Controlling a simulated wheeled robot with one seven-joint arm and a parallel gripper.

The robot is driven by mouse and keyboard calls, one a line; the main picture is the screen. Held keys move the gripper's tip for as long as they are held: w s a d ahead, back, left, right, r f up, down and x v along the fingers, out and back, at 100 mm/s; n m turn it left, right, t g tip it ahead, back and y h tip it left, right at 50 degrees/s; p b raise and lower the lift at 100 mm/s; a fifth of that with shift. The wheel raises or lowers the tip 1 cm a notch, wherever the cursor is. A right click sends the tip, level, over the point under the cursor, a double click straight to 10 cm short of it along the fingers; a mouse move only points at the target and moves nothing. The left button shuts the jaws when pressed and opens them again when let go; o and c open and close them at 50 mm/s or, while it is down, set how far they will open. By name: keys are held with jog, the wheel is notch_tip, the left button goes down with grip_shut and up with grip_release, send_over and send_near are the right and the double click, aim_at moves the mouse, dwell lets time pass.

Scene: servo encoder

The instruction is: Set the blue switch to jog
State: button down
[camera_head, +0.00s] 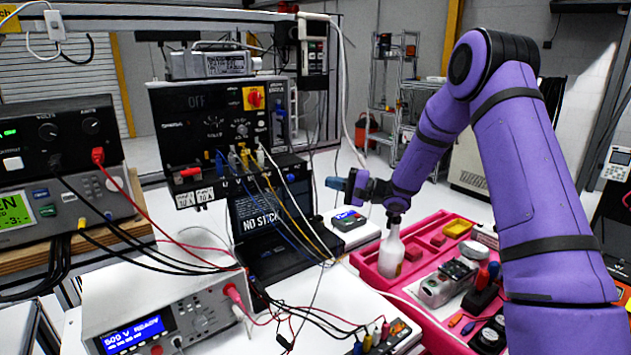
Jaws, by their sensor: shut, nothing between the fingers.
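My gripper (336,183) is shut and empty, at the end of my purple arm, right of centre. It points left, toward the black control panel (205,125), with a clear gap between them. The panel carries an OFF marking, a dial and a red and yellow rotary switch (254,98). A small blue part (279,104) shows on a narrow panel just right of it. I cannot tell whether this is the blue switch. Its position and any jog label are too small to read.
Coloured leads hang before the panel, above a black case marked NO STICK (262,222). A white bottle (391,252) stands under my wrist in a pink tray (432,228) of parts. A white meter (150,310) and power supplies (60,150) stand at left.

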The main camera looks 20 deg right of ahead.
jog(key=shift+v, duration=2.5)
jog(key=s+a+r+n+g+h, duration=0.35)
jog(key=s+a+r, duration=0.2)
jog(key=s, duration=0.45)
jog(key=s+a+r+n+g+h, duration=0.2)
jog(key=s+a+r+g, duration=0.3)
jog(key=s, duration=0.5)
jog(key=s+d+r+t+h, duration=0.1)
jog(key=s+d+h, duration=0.1)
jog(key=s, duration=0.5)
jog(key=s+d+r+n+t+h, duration=0.1)
jog(key=s+d+r+h, duration=0.1)
jog(key=s+h, duration=0.3)
jog(key=s+d+r+n+t+h, duration=0.1)
jog(key=s+d+h, duration=0.3)
jog(key=s, duration=0.6)
jog(key=shift+s+r+t, duration=0.35)
jog(key=shift+r+t, duration=0.1)
jog(key=shift+t, duration=0.1)
